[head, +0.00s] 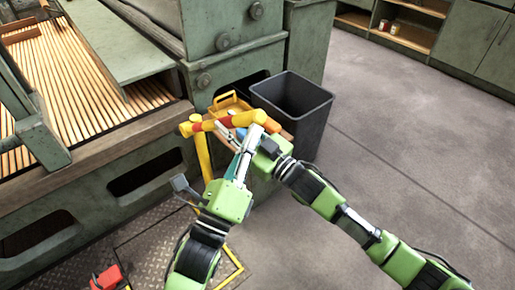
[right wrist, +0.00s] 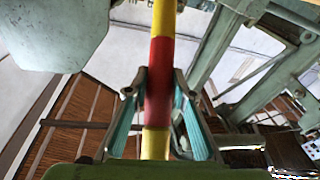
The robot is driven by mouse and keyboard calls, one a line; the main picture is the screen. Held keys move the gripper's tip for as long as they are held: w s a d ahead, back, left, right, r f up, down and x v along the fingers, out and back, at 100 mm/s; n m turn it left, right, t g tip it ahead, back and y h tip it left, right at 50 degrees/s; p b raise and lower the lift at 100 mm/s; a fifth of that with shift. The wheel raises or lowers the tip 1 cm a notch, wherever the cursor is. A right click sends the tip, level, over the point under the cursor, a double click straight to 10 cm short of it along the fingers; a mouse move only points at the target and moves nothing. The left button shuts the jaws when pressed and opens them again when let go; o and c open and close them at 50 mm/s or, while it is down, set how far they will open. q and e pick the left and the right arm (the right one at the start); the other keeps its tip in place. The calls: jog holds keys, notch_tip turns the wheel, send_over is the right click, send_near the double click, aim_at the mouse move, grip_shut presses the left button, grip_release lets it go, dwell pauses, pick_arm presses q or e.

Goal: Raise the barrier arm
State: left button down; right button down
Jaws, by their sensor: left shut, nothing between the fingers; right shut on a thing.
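The barrier arm (head: 241,119) is a yellow and red bar on a yellow post (head: 204,158). It lies roughly level in the head view, its free end to the right. My right gripper (head: 232,133) is at the bar. In the right wrist view its fingers (right wrist: 158,98) are closed on both sides of the bar's red band (right wrist: 160,64). My left gripper (head: 251,136) is shut and empty just below the bar's right part, close to the right gripper. The two grippers overlap in the head view, so their fingertips are partly hidden.
A dark open bin (head: 292,97) stands just behind the bar's free end. A yellow tray (head: 229,104) sits beside it. A green machine with a slatted bed (head: 70,80) fills the left. A red object (head: 107,278) is at lower left. Floor to the right is clear.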

pick_arm(q)
jog(key=shift+a+r, duration=0.15)
jog(key=shift+r, duration=0.25)
pick_arm(e)
jog(key=shift+s+f, duration=0.25)
jog(key=shift+f, duration=0.55)
jog(key=c, duration=1.8)
grip_release()
pick_arm(q)
jog(key=shift+d+f, duration=0.15)
jog(key=shift+d, duration=0.1)
pick_arm(e)
jog(key=shift+o, duration=0.4)
jog(key=shift+d+r, duration=0.1)
jog(key=shift+r, duration=0.15)
